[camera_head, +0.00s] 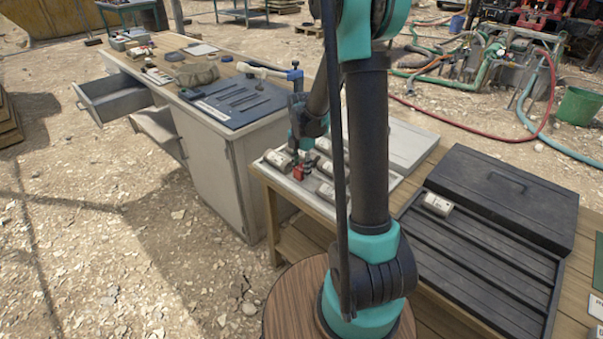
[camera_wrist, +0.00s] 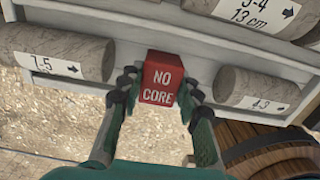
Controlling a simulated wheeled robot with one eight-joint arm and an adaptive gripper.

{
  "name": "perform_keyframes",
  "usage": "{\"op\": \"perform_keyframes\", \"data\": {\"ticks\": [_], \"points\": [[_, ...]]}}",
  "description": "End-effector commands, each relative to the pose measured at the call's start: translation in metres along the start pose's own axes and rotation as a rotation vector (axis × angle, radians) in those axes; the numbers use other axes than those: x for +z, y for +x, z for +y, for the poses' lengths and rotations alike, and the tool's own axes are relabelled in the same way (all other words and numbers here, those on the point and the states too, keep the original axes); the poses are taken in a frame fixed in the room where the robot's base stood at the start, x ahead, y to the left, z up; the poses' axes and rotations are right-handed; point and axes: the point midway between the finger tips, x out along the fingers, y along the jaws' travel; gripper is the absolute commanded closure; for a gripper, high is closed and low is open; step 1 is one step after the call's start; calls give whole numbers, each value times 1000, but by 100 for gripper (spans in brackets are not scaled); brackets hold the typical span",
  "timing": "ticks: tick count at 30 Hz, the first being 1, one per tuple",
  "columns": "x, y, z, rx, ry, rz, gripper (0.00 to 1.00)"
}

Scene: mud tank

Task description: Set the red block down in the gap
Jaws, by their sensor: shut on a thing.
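The red block (camera_wrist: 161,80), marked "NO CORE", is held between the two fingers of my gripper (camera_wrist: 160,86). It also shows in the head view (camera_head: 298,173), at the front side of the pale core tray (camera_head: 268,176). In the wrist view a grey core marked 7-5 (camera_wrist: 62,52) lies left of the block and one marked 4-3 (camera_wrist: 262,88) lies right. The block is in the gap between them, apart from both as seen here. Whether its underside touches the tray floor is hidden.
A third core (camera_wrist: 262,14) lies behind in another row. In the head view a black ribbed tray (camera_head: 480,255) holding one short core (camera_head: 437,204) is right of my arm. A black lidded case (camera_head: 505,195) stands behind it. A workbench (camera_head: 205,150) with open drawers is at left.

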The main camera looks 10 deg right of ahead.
Motion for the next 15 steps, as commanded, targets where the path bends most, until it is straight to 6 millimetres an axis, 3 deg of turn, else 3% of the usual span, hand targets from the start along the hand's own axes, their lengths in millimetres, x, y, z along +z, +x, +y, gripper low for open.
{"op": "perform_keyframes", "data": {"ticks": [4,15], "points": [[0,16,0,0,0,0,95],[0,20,0,0,0,0,95]]}}
